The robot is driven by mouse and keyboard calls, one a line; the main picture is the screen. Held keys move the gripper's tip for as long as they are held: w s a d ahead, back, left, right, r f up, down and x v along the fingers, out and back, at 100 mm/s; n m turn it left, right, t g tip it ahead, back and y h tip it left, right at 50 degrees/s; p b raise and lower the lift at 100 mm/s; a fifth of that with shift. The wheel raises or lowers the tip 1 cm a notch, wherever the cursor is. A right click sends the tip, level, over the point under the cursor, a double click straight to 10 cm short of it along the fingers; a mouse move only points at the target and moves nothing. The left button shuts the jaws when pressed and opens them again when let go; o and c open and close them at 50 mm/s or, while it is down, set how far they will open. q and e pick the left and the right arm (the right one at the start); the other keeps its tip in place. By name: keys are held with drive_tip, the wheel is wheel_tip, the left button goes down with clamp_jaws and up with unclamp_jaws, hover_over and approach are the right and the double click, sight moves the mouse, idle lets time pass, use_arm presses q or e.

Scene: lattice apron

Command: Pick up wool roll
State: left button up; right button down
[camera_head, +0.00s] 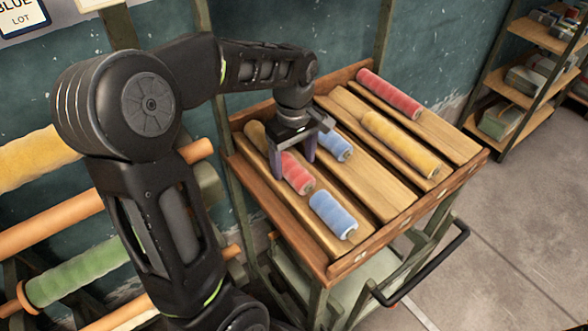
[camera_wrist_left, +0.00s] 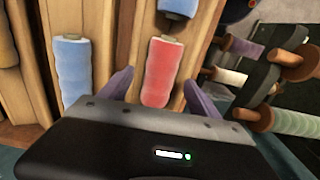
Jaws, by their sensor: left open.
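Several wool rolls lie on a slatted wooden table top (camera_head: 372,188). A short red roll (camera_head: 299,177) lies on the near-left slat and also shows in the left wrist view (camera_wrist_left: 161,72). My left gripper (camera_head: 292,165) is above it, open, with a purple finger on either side of the red roll in the left wrist view (camera_wrist_left: 157,93). Contact cannot be told. A blue roll (camera_head: 333,213) lies nearer on the same slat, and another blue roll (camera_head: 337,146) lies on the slat beyond. A yellow roll (camera_head: 400,144) and a long red roll (camera_head: 389,93) lie further right.
A yellow-tan roll (camera_head: 255,134) is partly hidden behind my left arm. A rack with a green roll (camera_head: 85,270) and orange bars stands at the left. Shelves (camera_head: 520,78) stand at the back right. The floor (camera_head: 510,240) right of the table is clear.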

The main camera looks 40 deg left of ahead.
use_arm(q)
drive_tip(key=shift+f, duration=0.75)
drive_tip(key=shift+c, duration=0.2)
drive_tip(key=c, duration=1.5)
